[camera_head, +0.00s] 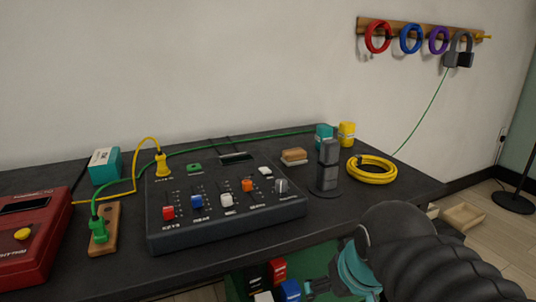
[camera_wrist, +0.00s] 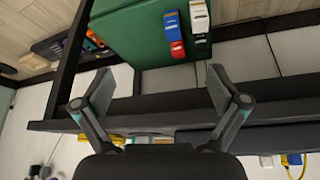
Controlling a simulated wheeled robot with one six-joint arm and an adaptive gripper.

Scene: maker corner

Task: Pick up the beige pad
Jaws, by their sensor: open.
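In the head view my gripper (camera_head: 318,287) is low at the bench's front edge, well apart from the pad and partly cut off by the frame. In the wrist view my gripper (camera_wrist: 162,98) is open with nothing between its fingers.
The control panel (camera_head: 225,208) with coloured knobs fills the bench middle. The dark stand (camera_head: 328,168) and a yellow cable coil (camera_head: 371,169) are right of the pad. A green box (camera_wrist: 135,35) with coloured items is below the bench, near my gripper.

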